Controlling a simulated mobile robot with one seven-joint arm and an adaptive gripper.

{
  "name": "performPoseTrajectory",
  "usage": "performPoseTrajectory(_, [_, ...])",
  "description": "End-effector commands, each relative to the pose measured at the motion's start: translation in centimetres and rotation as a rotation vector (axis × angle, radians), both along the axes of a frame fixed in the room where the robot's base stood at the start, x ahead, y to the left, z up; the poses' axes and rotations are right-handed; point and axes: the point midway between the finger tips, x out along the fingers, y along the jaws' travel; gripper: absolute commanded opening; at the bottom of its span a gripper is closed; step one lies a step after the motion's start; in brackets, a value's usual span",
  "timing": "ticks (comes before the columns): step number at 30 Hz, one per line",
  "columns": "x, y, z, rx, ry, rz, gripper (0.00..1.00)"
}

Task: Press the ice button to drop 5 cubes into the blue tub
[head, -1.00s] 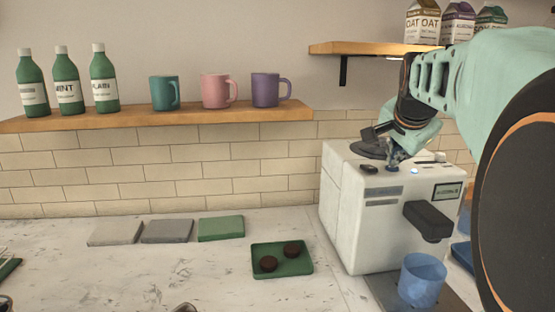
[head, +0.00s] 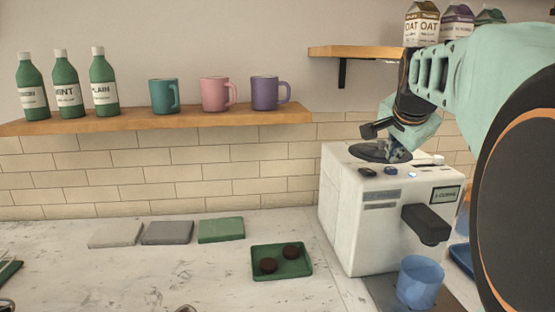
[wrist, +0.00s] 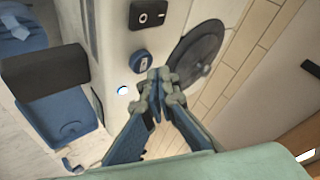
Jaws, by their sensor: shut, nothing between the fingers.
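The white ice machine (head: 345,215) stands at the right of the counter. Its top carries a black switch (wrist: 150,14), a round blue button (wrist: 141,61) and a small lit lamp (wrist: 123,90). The blue button also shows in the head view (head: 391,170). The front display (head: 446,194) seems to end in "CUBES", but its number is too small to read. The blue tub (head: 419,283) stands upright below the dark spout (head: 427,223); its contents cannot be made out. My gripper (wrist: 160,86) is shut and empty, just above the machine's top, beside the blue button and apart from it.
A dark round lid (wrist: 195,55) lies on the machine's top behind the button. A green tray (head: 268,276) with two dark pucks is left of the machine. A mug shelf (head: 210,120) and a carton shelf (head: 360,49) are on the wall.

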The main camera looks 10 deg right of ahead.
Motion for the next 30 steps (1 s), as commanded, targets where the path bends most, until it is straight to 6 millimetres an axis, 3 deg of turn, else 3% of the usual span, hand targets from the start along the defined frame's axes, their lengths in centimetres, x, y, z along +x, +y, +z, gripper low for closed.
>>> performPoseTrajectory(8, [0.0,0.0,0.6,-0.001,-0.001,0.0,0.0])
performPoseTrajectory(21, [0.0,0.0,4.9,-0.001,0.0,-0.001,0.0])
performPoseTrajectory(30, [0.0,0.0,5.0,0.0,0.0,0.0,0.0])
